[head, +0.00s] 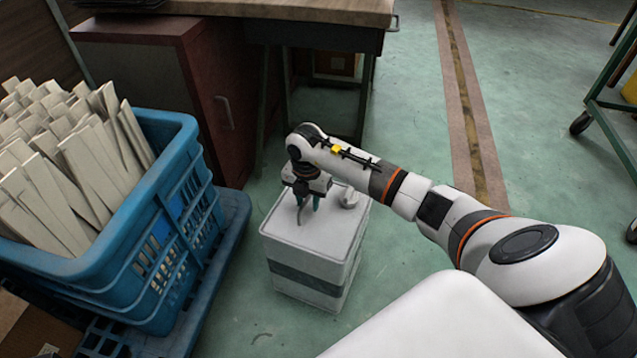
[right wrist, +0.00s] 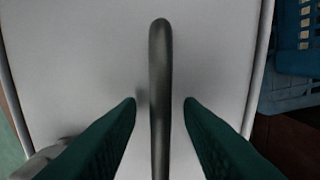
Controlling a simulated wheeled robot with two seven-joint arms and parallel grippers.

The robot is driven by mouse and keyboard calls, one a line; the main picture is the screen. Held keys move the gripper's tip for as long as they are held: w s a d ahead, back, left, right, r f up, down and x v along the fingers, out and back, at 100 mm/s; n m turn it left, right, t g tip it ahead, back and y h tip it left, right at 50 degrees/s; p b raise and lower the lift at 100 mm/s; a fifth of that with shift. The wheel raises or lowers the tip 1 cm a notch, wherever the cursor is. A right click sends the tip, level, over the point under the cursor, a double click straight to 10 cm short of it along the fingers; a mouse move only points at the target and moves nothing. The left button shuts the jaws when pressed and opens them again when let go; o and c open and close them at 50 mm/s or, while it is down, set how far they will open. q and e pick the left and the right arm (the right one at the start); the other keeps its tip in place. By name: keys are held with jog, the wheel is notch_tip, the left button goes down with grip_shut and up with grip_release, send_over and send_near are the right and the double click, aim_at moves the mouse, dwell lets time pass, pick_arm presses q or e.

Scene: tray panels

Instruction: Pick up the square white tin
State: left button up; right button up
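The square white tin (head: 312,240) stands upright on the green floor, with a dark band around its lower half. A thin grey handle (right wrist: 160,75) rises from its top, and a pale cap-like part (head: 349,198) sits near a top corner. My right gripper (head: 308,204) is over the tin's top, pointing down. In the right wrist view its two green fingers (right wrist: 160,103) are apart, one on each side of the handle, with a gap on both sides. The fingers hide part of the tin's top. My left gripper is not in view.
A blue crate (head: 185,195) full of pale slats (head: 60,150) stands close left of the tin on a blue base. A workbench (head: 300,10) with a dark red cabinet (head: 150,50) is behind. A wheeled cart (head: 605,110) is at the far right. Floor right of the tin is clear.

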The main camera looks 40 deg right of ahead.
jog(key=shift+r, duration=0.1)
grip_shut()
dwell(1.2)
jog(key=shift+r, duration=0.15)
